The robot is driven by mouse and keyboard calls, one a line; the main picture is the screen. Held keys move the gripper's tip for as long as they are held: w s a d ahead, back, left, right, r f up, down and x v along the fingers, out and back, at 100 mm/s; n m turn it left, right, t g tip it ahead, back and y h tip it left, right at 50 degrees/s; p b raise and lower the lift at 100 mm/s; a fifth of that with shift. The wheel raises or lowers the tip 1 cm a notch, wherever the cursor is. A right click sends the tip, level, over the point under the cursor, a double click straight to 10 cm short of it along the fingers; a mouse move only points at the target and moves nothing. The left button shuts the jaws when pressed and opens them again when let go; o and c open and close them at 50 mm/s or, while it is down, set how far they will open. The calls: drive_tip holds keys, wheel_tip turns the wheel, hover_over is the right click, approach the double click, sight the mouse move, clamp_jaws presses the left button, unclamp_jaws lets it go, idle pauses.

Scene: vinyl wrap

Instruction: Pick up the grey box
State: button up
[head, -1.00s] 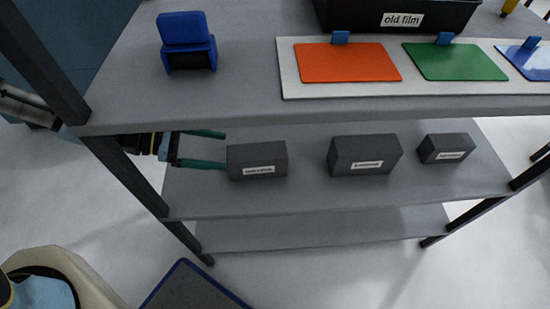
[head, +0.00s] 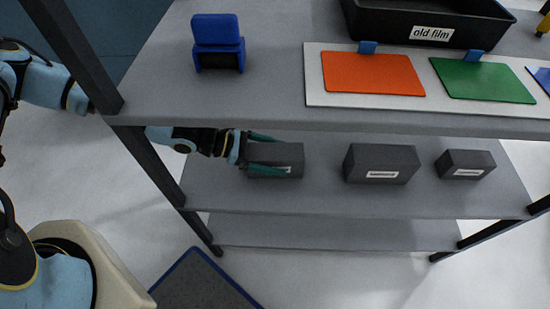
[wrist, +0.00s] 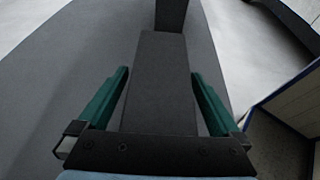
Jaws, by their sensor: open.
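A grey box (head: 290,155) with a white label stands at the left on the middle shelf. My gripper (head: 268,156) reaches in from the left with its green fingers open around this box. In the wrist view the box (wrist: 160,85) lies between the two fingers of my gripper (wrist: 158,95), with a narrow gap visible on each side. Two more grey boxes with white labels stand to the right on the same shelf, a middle one (head: 382,160) and a smaller right one (head: 466,162). The label texts are too small to read.
The upper shelf (head: 270,105) lies close above my gripper. It carries a blue object (head: 218,45), a black "old film" tray (head: 380,28), and a white board (head: 315,85) with orange (head: 372,75) and green (head: 482,80) sheets. A dark post (head: 150,165) stands beside my arm.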

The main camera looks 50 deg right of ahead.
clamp_jaws()
idle(0.8)
